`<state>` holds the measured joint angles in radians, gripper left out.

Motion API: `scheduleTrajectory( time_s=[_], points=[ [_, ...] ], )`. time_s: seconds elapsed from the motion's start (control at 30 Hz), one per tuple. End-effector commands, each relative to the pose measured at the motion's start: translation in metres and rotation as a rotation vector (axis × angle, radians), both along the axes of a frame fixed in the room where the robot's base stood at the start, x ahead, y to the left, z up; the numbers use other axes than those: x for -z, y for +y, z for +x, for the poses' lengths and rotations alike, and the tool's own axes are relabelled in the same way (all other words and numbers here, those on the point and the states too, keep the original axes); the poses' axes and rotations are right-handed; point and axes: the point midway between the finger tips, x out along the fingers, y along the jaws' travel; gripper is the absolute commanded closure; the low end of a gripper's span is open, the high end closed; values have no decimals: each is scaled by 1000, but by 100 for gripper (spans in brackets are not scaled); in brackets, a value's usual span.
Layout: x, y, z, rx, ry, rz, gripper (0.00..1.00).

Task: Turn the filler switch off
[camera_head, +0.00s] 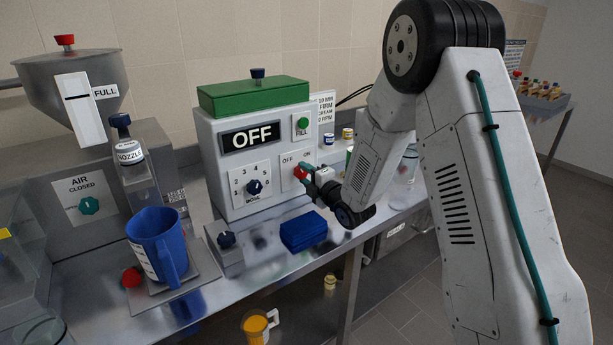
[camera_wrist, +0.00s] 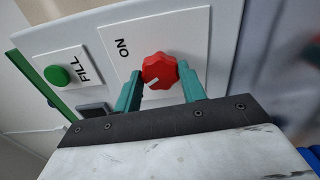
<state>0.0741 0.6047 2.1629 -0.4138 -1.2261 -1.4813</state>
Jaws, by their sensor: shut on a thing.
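The filler switch is a red knob (camera_head: 299,171) on the front of a white control box (camera_head: 222,170), below small OFF and ON labels. The box's black display (camera_head: 251,137) reads OFF. My gripper (camera_head: 307,174) reaches the knob from the right. In the wrist view, the red knob (camera_wrist: 160,70) sits between the two teal fingers of my gripper (camera_wrist: 162,82), which is shut on it. A white mark shows on the knob's lower left there, and the ON label (camera_wrist: 122,48) is visible. The OFF label is out of that view.
A blue block (camera_head: 303,230) lies below the box. A blue jug (camera_head: 157,245) stands under the nozzle (camera_head: 130,152) at the left. Small jars stand behind my arm.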

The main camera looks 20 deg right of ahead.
Motion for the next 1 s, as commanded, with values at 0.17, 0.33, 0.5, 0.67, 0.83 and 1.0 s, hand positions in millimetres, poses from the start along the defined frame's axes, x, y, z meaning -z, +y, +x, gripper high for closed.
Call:
scheduleTrajectory(
  time_s=[0.17, 0.33, 0.5, 0.67, 0.83, 1.0],
  points=[
    [0, 0, 0, -1, -22, -68, 82],
    [0, 0, 0, -1, -32, -103, 82],
    [0, 0, 0, -1, -36, -114, 82],
    [0, 0, 0, -1, -36, -115, 82],
    [0, 0, 0, -1, -36, -115, 54],
    [0, 0, 0, -1, -36, -114, 37]
  ],
)
